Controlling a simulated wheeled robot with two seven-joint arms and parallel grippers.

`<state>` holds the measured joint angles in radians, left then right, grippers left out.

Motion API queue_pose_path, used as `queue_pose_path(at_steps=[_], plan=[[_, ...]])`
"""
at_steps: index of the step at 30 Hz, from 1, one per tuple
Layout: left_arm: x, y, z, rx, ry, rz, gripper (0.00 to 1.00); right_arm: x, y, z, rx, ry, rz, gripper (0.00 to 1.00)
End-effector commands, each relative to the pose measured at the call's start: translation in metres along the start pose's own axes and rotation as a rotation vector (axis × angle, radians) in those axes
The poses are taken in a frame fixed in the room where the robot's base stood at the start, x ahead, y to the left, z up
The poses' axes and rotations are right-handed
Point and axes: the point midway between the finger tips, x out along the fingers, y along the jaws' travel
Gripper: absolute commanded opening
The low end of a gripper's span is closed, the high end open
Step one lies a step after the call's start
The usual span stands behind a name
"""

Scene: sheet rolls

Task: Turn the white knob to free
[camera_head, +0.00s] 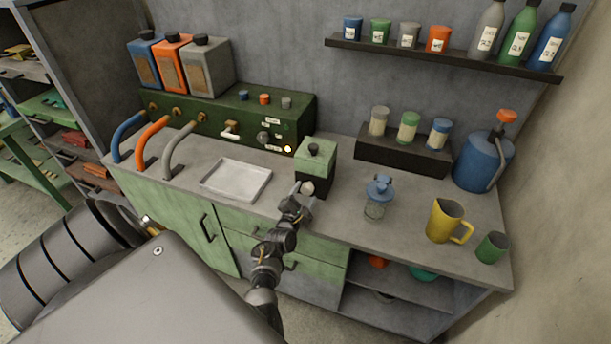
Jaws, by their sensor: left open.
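A small box (315,160) with a pale green top and dark lower front stands on the counter. A white round part, seemingly the white knob (307,187), shows low on its front. My left gripper (301,190) is open right in front of this part, with its fingers close to it. I cannot tell whether they touch it, and the gripper hides part of it. My right gripper is not in view.
A shallow white tray (237,180) lies left of the box. A glass jar with a blue lid (378,197), a yellow jug (445,220) and a green cup (492,248) stand to the right. Curved hoses (153,139) rise at the counter's left end.

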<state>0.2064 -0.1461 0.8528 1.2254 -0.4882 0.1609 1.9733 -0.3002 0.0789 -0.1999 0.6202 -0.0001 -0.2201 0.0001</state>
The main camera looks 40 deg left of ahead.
Motion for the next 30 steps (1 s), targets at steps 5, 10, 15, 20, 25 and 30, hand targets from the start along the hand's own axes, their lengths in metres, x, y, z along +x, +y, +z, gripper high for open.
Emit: queue_pose_path(at_steps=[5,10,15,20,25,30], plan=[[-0.035,0.004,0.004,0.000,0.003,-0.003,0.61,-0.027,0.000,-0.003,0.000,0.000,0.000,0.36],[-0.068,0.004,0.003,0.000,0.002,-0.001,0.61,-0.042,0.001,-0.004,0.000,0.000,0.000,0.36],[-0.089,0.002,0.002,-0.001,0.000,0.000,0.61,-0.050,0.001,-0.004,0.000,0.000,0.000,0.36],[-0.097,0.001,0.001,0.000,0.000,0.000,0.61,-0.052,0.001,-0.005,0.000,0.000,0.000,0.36],[-0.098,0.000,0.001,-0.001,0.000,0.001,0.61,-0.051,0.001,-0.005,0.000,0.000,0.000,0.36],[-0.097,0.000,0.001,-0.001,0.000,0.001,0.61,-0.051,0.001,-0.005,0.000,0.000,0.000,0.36]])
